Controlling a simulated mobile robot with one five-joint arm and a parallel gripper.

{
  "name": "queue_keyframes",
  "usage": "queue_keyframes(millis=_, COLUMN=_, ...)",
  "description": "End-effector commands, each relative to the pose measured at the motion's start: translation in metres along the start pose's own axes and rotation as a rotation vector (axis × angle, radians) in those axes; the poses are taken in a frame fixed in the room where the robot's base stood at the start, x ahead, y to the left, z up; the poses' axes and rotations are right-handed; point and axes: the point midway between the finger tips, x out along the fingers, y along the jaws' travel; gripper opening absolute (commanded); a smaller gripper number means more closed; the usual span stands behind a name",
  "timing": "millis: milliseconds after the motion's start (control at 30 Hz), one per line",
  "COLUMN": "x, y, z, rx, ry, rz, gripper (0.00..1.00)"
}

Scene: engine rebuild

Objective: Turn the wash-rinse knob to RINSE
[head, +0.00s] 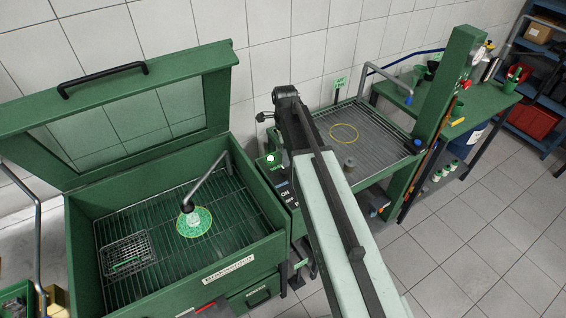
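My arm reaches up from the bottom of the head view to a green control box (261,176) between the washer tub and the drain tray. My gripper (266,117) is at the arm's far end, above the box and close to the wall. It is small and dark, and its fingers cannot be made out. A lit green-white lamp or button (270,158) shows on the box, with a dark label reading "ON" beside the arm. I cannot pick out the wash-rinse knob; my arm covers part of the box. Whether the gripper touches anything cannot be told.
The green washer tub (266,251) stands left with its windowed lid (216,100) raised. Inside, a spout (205,182) hangs over a bright green patch, beside a wire basket (124,251). The drain tray (392,158) and a green post (447,90) stand right. Open floor lies at lower right.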

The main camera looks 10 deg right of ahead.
Motion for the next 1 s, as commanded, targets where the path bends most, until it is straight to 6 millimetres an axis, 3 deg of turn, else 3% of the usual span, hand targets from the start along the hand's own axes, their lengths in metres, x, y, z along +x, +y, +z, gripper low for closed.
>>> queue_keyframes(millis=500, x=0.077, y=0.000, z=0.001, rx=-0.004, ry=0.000, rz=0.000, gripper=0.59)
queue_keyframes(millis=800, x=0.077, y=0.000, z=0.001, rx=-0.004, ry=0.000, rz=0.000, gripper=0.59)
queue_keyframes(millis=833, x=0.077, y=0.000, z=0.001, rx=-0.004, ry=0.000, rz=0.000, gripper=0.57)
queue_keyframes(millis=1000, x=0.077, y=0.000, z=0.001, rx=-0.004, ry=0.000, rz=0.000, gripper=0.09)
